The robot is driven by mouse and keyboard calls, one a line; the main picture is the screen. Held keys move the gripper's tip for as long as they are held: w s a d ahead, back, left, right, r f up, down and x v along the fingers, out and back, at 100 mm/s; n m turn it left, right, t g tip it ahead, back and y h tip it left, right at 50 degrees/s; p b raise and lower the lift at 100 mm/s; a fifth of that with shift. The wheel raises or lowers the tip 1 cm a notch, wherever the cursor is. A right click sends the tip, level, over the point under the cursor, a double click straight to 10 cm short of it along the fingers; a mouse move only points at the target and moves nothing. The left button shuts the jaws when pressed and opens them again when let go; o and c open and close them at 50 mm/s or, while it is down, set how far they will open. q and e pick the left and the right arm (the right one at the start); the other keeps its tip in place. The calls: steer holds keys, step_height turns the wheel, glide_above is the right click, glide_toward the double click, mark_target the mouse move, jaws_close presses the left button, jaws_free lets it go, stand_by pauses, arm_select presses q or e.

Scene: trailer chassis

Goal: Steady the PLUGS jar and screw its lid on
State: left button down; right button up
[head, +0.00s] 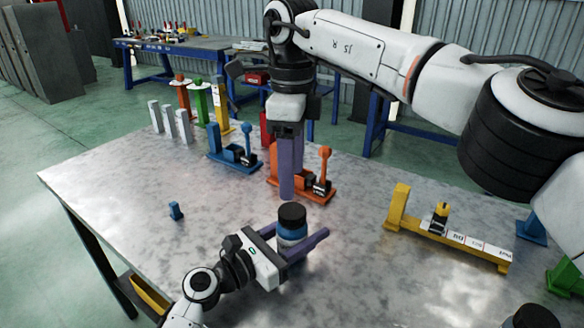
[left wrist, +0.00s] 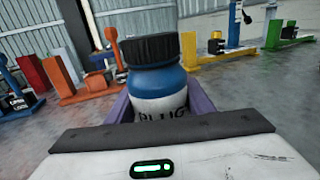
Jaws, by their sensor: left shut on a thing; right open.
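The PLUGS jar (head: 291,237) is blue with a white label band and stands upright on the grey table. In the left wrist view the jar (left wrist: 158,85) shows part of its name. Its black lid (head: 292,215) sits on top of the jar; how tightly it is screwed I cannot tell. The lid also fills the top of the left wrist view (left wrist: 150,48). My left gripper (head: 303,236) is shut around the jar, one purple finger on each side. My right gripper (head: 288,192) is open and empty, pointing down above and behind the lid, apart from it.
An orange fixture (head: 318,190) stands just behind my right gripper, with a blue fixture (head: 236,160) to its left. A yellow fixture (head: 450,236) lies to the right. A small blue piece (head: 176,211) stands at left. Another black lid (head: 535,317) shows at the bottom right.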

mark_target(292, 210)
steer(key=shift+f, duration=4)
steer(key=c, duration=1.1)
steer(key=m, duration=0.8)
steer(key=shift+m, duration=0.4)
steer(key=o, duration=1.3)
step_height(292, 210, up, 12)
